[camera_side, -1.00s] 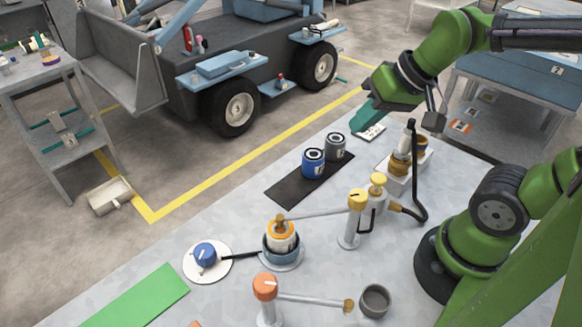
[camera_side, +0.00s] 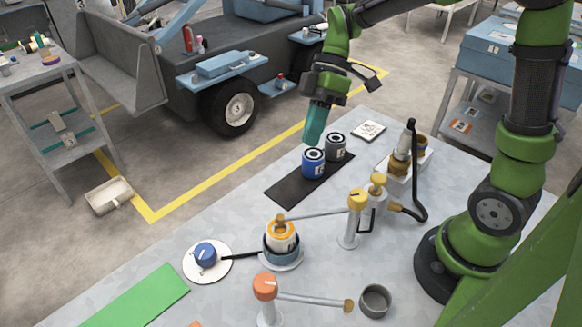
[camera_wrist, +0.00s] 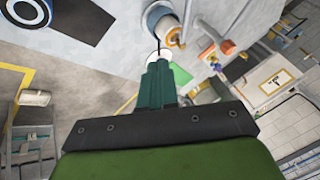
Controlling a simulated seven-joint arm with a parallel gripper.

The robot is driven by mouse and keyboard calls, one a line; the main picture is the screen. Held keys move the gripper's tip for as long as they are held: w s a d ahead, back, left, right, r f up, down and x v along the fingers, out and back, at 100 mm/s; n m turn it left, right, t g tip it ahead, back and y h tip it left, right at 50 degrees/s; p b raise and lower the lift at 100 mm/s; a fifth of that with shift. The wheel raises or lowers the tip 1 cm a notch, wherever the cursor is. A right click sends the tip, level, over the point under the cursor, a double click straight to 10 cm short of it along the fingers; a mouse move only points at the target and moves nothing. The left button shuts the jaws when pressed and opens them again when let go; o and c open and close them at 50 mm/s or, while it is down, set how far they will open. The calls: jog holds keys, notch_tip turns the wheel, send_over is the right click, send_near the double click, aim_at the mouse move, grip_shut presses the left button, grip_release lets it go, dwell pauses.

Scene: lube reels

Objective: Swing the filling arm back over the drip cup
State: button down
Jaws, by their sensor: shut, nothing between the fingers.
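A yellow-capped post (camera_side: 357,198) carries a thin grey arm (camera_side: 318,212). Its brown tip is over an orange-and-white can (camera_side: 281,239) in a blue-grey holder. A second, orange-capped post (camera_side: 265,287) carries another thin arm (camera_side: 310,299), whose brown tip is at the left side of an open grey cup (camera_side: 376,300). No label shows which arm is the filling arm. My gripper (camera_side: 314,143) has teal fingers shut and empty, pointing down above the blue can, apart from both swing arms. In the wrist view its fingers (camera_wrist: 160,62) lie together; the orange-and-white can (camera_wrist: 172,33) is beyond them.
A blue can (camera_side: 313,166) and a grey can (camera_side: 335,149) stand on a black mat (camera_side: 283,192). A blue knob on a white disc (camera_side: 222,262) and a green mat (camera_side: 137,297) lie left.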

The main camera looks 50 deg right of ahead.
jog(key=s+a+f, duration=0.4)
jog(key=a+f, duration=0.3)
jog(key=f, duration=0.1)
jog(key=shift+s+a+f, duration=0.15)
jog(key=shift+s+f, duration=0.05)
jog(key=shift+s, duration=0.05)
